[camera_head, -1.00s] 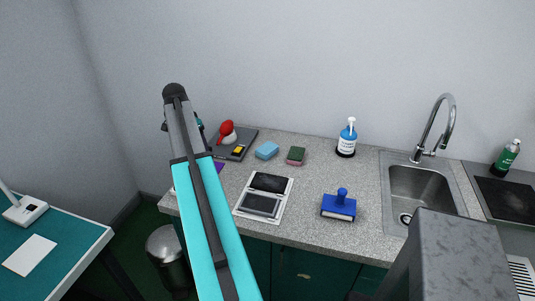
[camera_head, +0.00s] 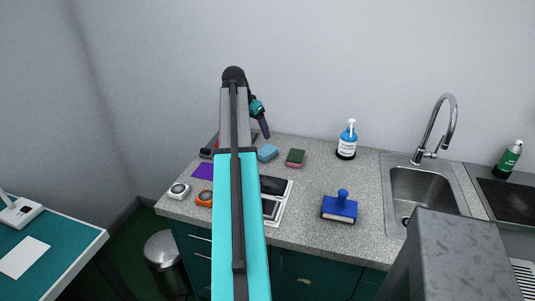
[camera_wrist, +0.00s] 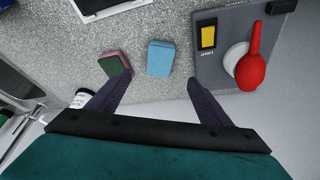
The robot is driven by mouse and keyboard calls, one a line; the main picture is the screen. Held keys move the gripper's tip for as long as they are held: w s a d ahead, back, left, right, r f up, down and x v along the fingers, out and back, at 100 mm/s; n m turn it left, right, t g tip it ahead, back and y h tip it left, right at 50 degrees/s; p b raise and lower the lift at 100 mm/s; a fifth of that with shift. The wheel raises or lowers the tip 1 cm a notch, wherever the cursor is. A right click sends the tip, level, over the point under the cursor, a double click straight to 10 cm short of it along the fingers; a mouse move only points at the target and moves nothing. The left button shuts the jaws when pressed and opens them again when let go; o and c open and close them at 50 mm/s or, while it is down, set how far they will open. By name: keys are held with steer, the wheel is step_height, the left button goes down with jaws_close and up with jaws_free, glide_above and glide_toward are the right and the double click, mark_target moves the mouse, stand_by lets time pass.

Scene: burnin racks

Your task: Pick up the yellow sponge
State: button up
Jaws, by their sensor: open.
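A blue sponge (camera_wrist: 160,58) lies on the counter and also shows in the head view (camera_head: 267,153). A green and reddish sponge (camera_wrist: 115,64) lies left of it. My gripper (camera_wrist: 157,82) is open and empty, its fingertips spread around the blue sponge's near edge in the picture. In the head view my gripper (camera_head: 264,127) is over the counter's back, by the wall.

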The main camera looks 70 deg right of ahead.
steer(key=shift+f, duration=0.1)
steer(key=p, duration=0.2)
glide_above(265, 151)
steer(key=a, duration=0.2)
steer(key=shift+w+a+f, duration=0.1)
steer(key=shift+w+f, duration=0.05)
steer(key=shift+f, duration=1.15)
steer(key=shift+w+a+f, duration=0.1)
steer(key=shift+w+f, duration=0.05)
steer(key=shift+f, duration=1.15)
steer(key=shift+w+f, duration=0.15)
steer(key=shift+f, duration=1.15)
steer(key=shift+f, duration=0.1)
steer(key=shift+p+x, duration=1.15)
steer(key=shift+x, duration=1.35)
steer(key=shift+a, duration=0.1)
steer(key=c, duration=1.2)
